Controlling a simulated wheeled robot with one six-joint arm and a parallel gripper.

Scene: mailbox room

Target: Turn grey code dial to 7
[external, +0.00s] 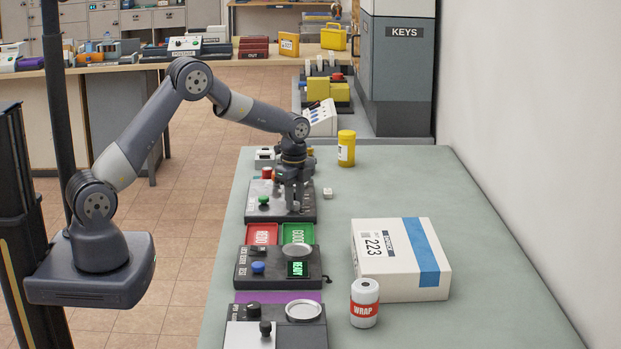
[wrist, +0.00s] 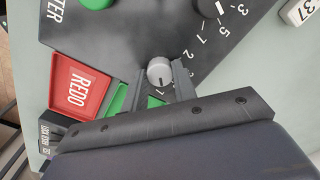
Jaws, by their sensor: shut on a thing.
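The grey code dial (wrist: 160,72) is a small round knob with a pale pointer line on a dark panel (wrist: 120,45). In the wrist view it sits between the two fingertips of my gripper (wrist: 160,79), which is shut on it. The pointer line runs toward the bottom of the picture; the digit it points at is too small to tell. Small white digits stand near the dial. In the external view my gripper (external: 293,207) is down on the panel (external: 262,215) from above, and the dial is hidden behind it.
A red REDO tray (wrist: 78,85) and a green tray (external: 298,233) lie beside the panel. The panel also bears a green knob (external: 263,200) and a black dial (wrist: 208,7). A white box (external: 388,278) and a yellow canister (external: 346,148) stand on the table (external: 480,300).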

